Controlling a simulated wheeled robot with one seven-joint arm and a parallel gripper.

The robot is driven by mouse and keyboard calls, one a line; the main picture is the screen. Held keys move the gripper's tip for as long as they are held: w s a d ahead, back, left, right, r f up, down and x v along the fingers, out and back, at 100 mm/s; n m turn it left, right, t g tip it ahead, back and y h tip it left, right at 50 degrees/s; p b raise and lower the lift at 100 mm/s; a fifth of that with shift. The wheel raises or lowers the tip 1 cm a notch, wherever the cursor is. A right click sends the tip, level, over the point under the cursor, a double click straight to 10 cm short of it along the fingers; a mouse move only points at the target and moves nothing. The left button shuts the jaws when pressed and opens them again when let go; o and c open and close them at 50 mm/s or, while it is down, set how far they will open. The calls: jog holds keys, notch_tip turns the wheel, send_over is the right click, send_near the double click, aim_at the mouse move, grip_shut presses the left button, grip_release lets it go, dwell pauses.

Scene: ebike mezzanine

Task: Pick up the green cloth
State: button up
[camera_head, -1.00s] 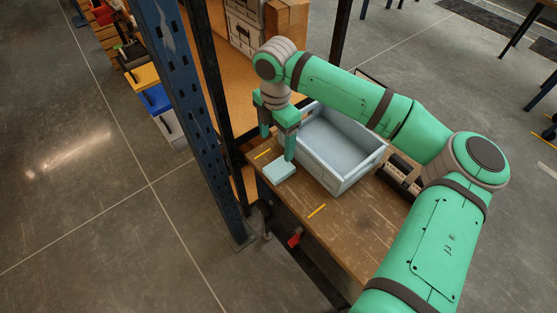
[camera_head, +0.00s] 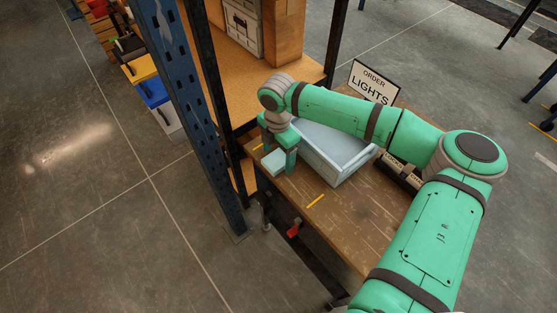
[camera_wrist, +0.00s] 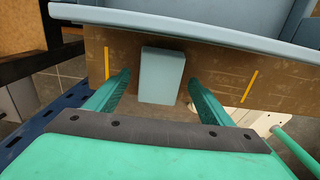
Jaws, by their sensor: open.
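The green cloth (camera_head: 272,162) is a small, pale blue-green folded block. It lies on the wooden workbench near its left end, in front of a light blue-grey bin. In the wrist view the cloth (camera_wrist: 162,75) lies between and just beyond the tips of my open gripper (camera_wrist: 160,82). In the head view my gripper (camera_head: 278,160) points down at the cloth, with one finger in front of the bin side and beside the cloth. The fingers hide part of the cloth in the head view. I cannot tell whether they touch it.
The blue-grey bin (camera_head: 345,160) stands right behind the cloth; its rim (camera_wrist: 200,32) crosses the wrist view. A blue rack post (camera_head: 190,110) rises left of the bench (camera_head: 340,218). A sign reading "ORDER LIGHTS" (camera_head: 373,84) stands behind. The bench front right is clear.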

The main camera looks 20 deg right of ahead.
jog(key=c, duration=1.2)
jog(key=shift+w, duration=0.1)
jog(key=shift+r, duration=0.65)
jog(key=s+d+r, duration=0.2)
jog(key=s+r, duration=0.2)
jog(key=s+d+r, duration=0.1)
jog(key=s+r, duration=0.2)
jog(key=s, duration=0.1)
jog(key=s+d+r, duration=0.2)
jog(key=s+r, duration=0.2)
jog(key=s, duration=0.1)
jog(key=shift+d+r, duration=0.3)
jog(key=shift+d, duration=0.05)
